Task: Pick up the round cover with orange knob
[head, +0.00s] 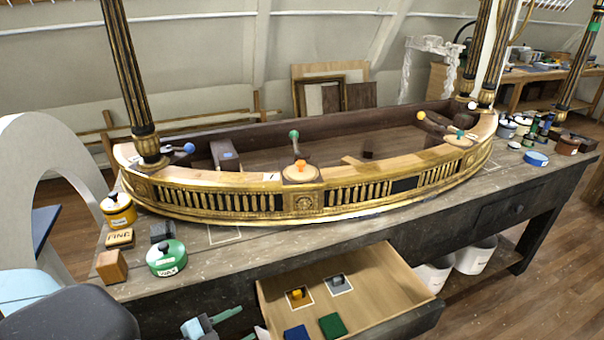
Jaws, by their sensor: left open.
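The round cover (300,175) with an orange knob sits on the front middle of the gilt console's curved wooden top (215,183). It looks flat and pale wooden, with the knob upright at its centre. My left gripper (224,326) is at the bottom edge of the head view, partly cut off, left of the open drawer. It is open, and no object shows between its fingers. It is well below and in front of the cover, not touching it. My right gripper is not in view.
An open drawer (408,304) holding small blocks juts out below the table. A green tin (166,258), a yellow tin (118,210) and a wooden block (111,266) stand at the left. Levers with a green knob (294,135) and a blue knob (189,148) rise near the cover.

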